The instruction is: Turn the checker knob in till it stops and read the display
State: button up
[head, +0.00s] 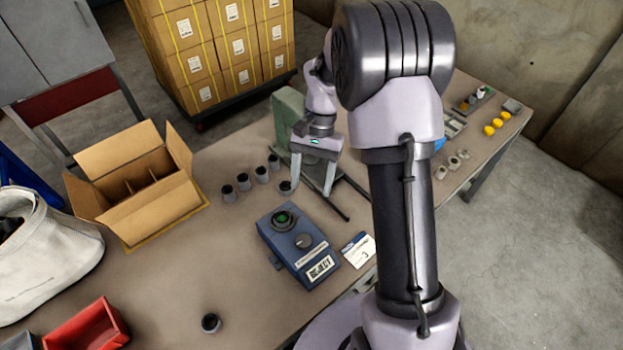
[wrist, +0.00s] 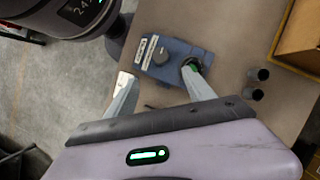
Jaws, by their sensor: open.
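The checker (head: 283,250) is a blue box on the bench. It has a dark round knob (head: 303,241) on top, a round socket with a green middle (head: 284,219) at one end, and a display (head: 321,268) at the other. Its digits are too small to read surely. The checker (wrist: 176,46) and knob (wrist: 160,55) also show in the wrist view. My gripper (head: 311,188) is open and empty, above the bench behind the checker and apart from the knob. In the wrist view its fingers (wrist: 156,78) point towards the checker, one overlapping the socket.
A green stand (head: 287,118) is behind my gripper. An open carton (head: 165,208) and red bin (head: 88,328) are at left.

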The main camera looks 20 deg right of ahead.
aim_at(304, 240)
jog(key=s+d+m+t+y, duration=0.2)
jog(key=s+d+m+t, duration=0.15)
jog(key=s+m, duration=0.55)
jog(key=shift+m+t, duration=0.25)
jog(key=shift+m, duration=0.65)
jog(key=w+b+x, duration=0.1)
jog(key=b+x, duration=0.1)
jog(key=x, duration=0.3)
jog(key=b+x, duration=0.2)
jog(key=x, duration=0.4)
jog(key=w+b+x, duration=0.1)
jog(key=b+x, duration=0.1)
jog(key=x, duration=0.4)
jog(key=shift+w+a+f, duration=0.1)
jog(key=shift+w+a, duration=0.05)
jog(key=shift+w, duration=0.2)
jog(key=shift+a+f, duration=0.15)
jog(key=shift+f, duration=0.1)
